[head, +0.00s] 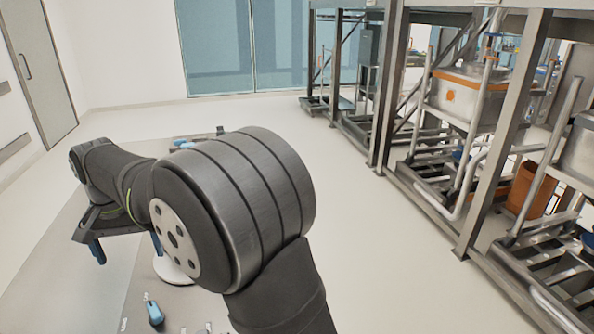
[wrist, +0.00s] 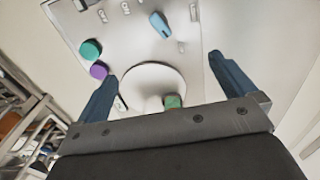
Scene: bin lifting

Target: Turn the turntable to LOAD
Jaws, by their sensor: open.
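The turntable (wrist: 143,76) is a pale round disc on a light panel in the wrist view. A small green piece (wrist: 172,101) and a whitish rounded part show near its lower edge, partly cut off by my gripper body. My gripper (wrist: 163,66) is open, its two blue fingers apart on either side of the disc, with nothing seen between them in grip. In the head view my gripper (head: 127,247) points down, and the turntable (head: 172,266) is mostly hidden behind my arm. Small labels lie around the disc, but I cannot read LOAD on any.
A teal knob (wrist: 90,50) and a purple knob (wrist: 99,71) stand left of the disc. A blue handle (wrist: 160,24) lies beyond it and also shows in the head view (head: 154,313). Metal racks (head: 465,130) with bins stand at the right. Open floor lies between.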

